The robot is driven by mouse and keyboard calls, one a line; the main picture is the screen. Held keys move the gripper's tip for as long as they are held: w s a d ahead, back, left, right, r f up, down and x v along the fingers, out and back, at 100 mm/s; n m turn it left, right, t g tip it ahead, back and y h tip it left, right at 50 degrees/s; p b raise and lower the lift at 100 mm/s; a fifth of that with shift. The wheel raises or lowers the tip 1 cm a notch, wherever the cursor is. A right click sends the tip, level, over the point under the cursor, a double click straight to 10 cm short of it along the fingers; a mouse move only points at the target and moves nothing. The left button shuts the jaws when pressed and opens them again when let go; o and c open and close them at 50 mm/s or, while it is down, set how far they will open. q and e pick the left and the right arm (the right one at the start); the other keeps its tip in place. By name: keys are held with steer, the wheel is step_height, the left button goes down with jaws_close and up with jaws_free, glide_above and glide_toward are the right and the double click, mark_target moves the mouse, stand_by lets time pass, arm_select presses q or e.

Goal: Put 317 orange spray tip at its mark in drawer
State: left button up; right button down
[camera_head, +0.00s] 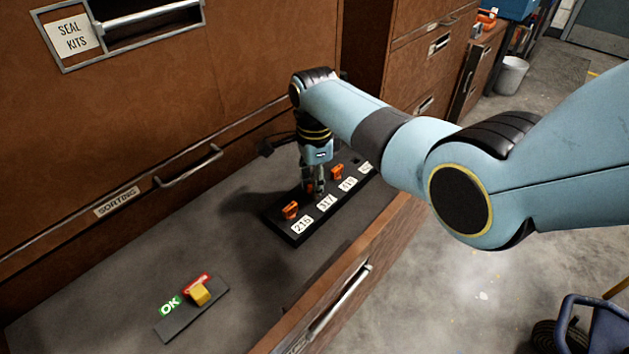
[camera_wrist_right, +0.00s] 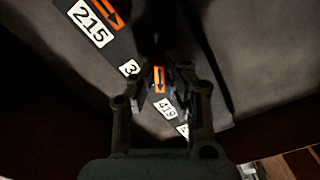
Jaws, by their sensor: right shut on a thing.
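A black holder strip (camera_head: 275,222) lies in the open drawer, with white labels reading 215, 317, 419 and one more. My right gripper (camera_head: 315,190) points down over the strip beside the 317 label (camera_head: 326,202). It is shut on an orange spray tip, mostly hidden by the fingers in the head view. In the right wrist view the orange tip (camera_wrist_right: 159,80) with a dark arrow shows between the fingers. I cannot tell whether it touches the strip. Other orange tips stand by the 215 label (camera_head: 290,210) and the 419 label (camera_head: 337,172). My left gripper is out of view.
A grey plate with a yellow block (camera_head: 200,294) and green OK and red labels lies nearer in the drawer. The drawer's front wall (camera_head: 335,275) and the brown cabinet face (camera_head: 120,130) bound the space. The grey drawer floor between plate and strip is clear.

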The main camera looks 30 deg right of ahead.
steer(key=shift+f, duration=0.15)
steer(key=c, duration=1.8)
jaws_free()
steer(key=shift+f, duration=0.1)
steer(key=shift+c, duration=0.2)
steer(key=o, duration=0.6)
steer(key=shift+c, duration=0.2)
steer(key=shift+o, duration=0.4)
steer(key=shift+o, duration=1.1)
step_height(320, 180, up, 5)
steer(key=p, duration=0.5)
steer(key=shift+r+p, duration=1.05)
steer(key=shift+r, duration=0.05)
